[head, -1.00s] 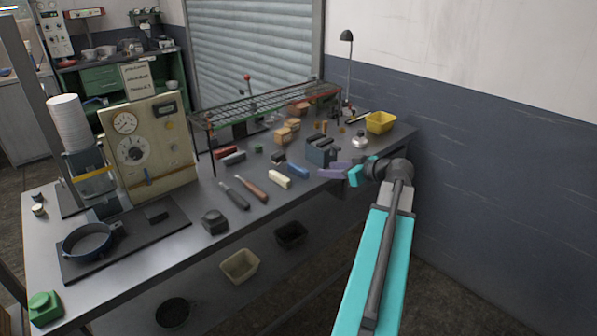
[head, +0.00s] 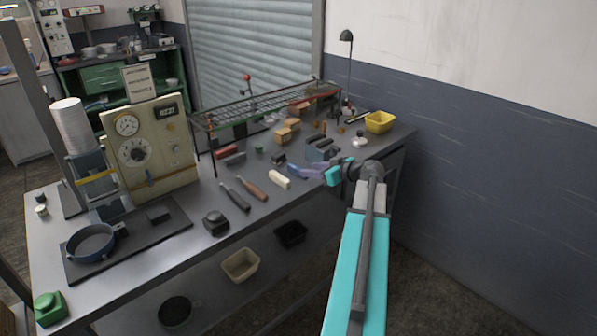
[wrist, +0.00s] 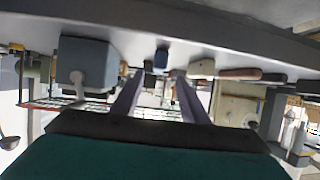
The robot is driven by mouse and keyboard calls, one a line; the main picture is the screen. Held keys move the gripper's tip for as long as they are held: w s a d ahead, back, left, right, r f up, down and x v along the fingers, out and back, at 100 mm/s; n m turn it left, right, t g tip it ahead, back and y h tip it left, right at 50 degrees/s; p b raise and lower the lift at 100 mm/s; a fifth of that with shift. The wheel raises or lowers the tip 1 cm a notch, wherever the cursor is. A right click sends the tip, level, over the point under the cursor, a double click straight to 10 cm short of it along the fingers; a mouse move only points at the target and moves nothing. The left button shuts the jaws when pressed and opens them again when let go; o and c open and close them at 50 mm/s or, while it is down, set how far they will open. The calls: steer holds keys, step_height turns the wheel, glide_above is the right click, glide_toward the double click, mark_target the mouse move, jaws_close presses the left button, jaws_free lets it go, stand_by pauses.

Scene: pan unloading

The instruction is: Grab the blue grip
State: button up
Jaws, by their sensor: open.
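The blue grip (wrist: 161,59) lies on the workbench. In the wrist view, which is upside down, it shows in line with the gap between my two purple fingers, seemingly just beyond their tips. My gripper (wrist: 159,76) is open and nothing is held between the fingers. In the head view my gripper (head: 297,171) is low over the bench front, and its fingers largely cover the blue grip. Whether they touch it I cannot tell.
A cream grip (head: 280,179), a brown-handled tool (head: 254,190) and a dark-handled tool (head: 235,196) lie to the left. A blue-grey block (head: 320,150) stands behind my gripper. A yellow bin (head: 379,122) stands at the bench's right end. A wire rack (head: 262,105) spans the back.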

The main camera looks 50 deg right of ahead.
steer(key=shift+w, duration=0.1)
steer(key=shift+w+f+p, duration=0.1)
steer(key=shift+w+p, duration=0.4)
steer(key=shift+p+x, duration=0.8)
steer(key=shift+x, duration=1.15)
steer(key=shift+d+f, duration=0.15)
steer(key=shift+c, duration=0.2)
jaws_close()
